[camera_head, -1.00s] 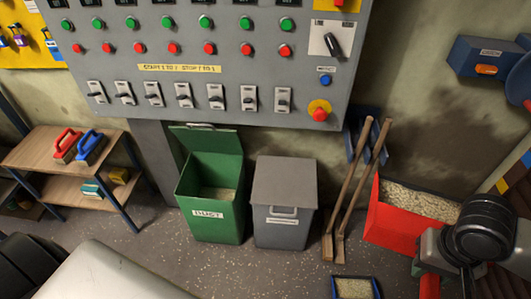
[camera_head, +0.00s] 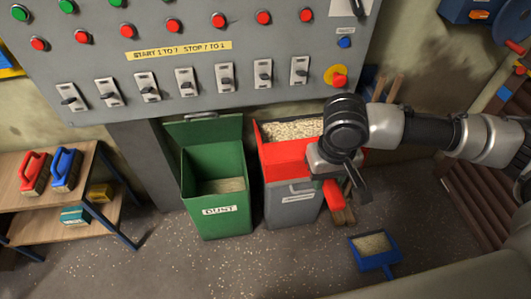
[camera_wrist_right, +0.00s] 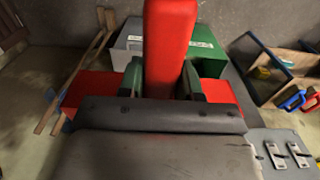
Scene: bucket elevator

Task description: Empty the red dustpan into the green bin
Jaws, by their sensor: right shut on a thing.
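The red dustpan (camera_head: 284,160) is full of pale, grainy sweepings and looks level in the head view. It is in front of part of the grey bin, just right of the green bin. My right gripper (camera_head: 332,176) is shut on its red handle, which also shows between the fingers in the right wrist view (camera_wrist_right: 170,45). The green bin (camera_head: 217,199), labelled DUST, stands with its lid raised and some pale material inside. In the right wrist view the green bin (camera_wrist_right: 207,66) is partly hidden behind the handle and a finger. My left gripper is not in view.
The grey bin (camera_head: 292,207) stands beside the green one. A control panel (camera_head: 205,100) with switches overhangs the bins. A blue dustpan (camera_head: 375,247) lies on the floor at right. A shelf (camera_head: 103,160) with red and blue brushes is at left.

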